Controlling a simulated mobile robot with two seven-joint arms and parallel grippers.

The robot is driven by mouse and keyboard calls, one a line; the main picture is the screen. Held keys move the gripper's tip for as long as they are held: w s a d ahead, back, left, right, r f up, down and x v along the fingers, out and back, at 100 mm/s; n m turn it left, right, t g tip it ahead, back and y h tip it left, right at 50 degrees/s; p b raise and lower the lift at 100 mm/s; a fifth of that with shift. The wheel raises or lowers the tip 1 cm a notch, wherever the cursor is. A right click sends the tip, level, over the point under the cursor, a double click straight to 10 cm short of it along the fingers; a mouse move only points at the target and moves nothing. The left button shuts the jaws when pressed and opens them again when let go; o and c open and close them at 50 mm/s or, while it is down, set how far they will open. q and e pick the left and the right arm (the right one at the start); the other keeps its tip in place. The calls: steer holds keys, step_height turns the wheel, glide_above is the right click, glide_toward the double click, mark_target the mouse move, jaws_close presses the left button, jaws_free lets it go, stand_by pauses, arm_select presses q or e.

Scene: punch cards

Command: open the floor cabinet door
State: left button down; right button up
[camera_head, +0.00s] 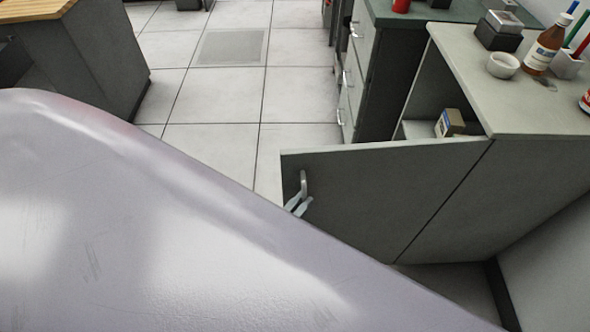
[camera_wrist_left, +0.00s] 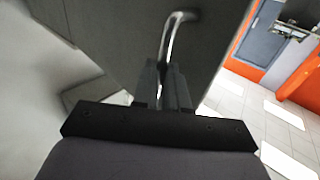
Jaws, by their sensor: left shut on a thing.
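The floor cabinet (camera_head: 545,165) stands at the right with a pale top. Its grey door (camera_head: 370,195) is swung out to the left, and part of the inside shows behind it, with a small box (camera_head: 450,123) on a shelf. The metal handle (camera_head: 303,182) is near the door's free edge; it also shows in the left wrist view (camera_wrist_left: 172,38). My left gripper (camera_head: 298,206) is shut on the handle's lower part, and its dark fingers (camera_wrist_left: 163,82) close around it in the wrist view. My right gripper is not in view.
My own pale body part covers the lower left of the head view. A bottle (camera_head: 544,48), a white bowl (camera_head: 503,65) and other items stand on the cabinet top. A drawer unit (camera_head: 362,75) is behind. Tiled floor (camera_head: 210,145) is clear left of the door.

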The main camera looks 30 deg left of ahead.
arm_select(q)
steer(key=shift+d+r, duration=0.1)
steer(key=shift+d, duration=0.6)
steer(key=c, duration=1.2)
jaws_free()
steer(key=shift+d+h, duration=0.1)
steer(key=shift+h, duration=0.2)
steer(key=shift+s+a, duration=0.15)
steer(key=shift+a, duration=0.1)
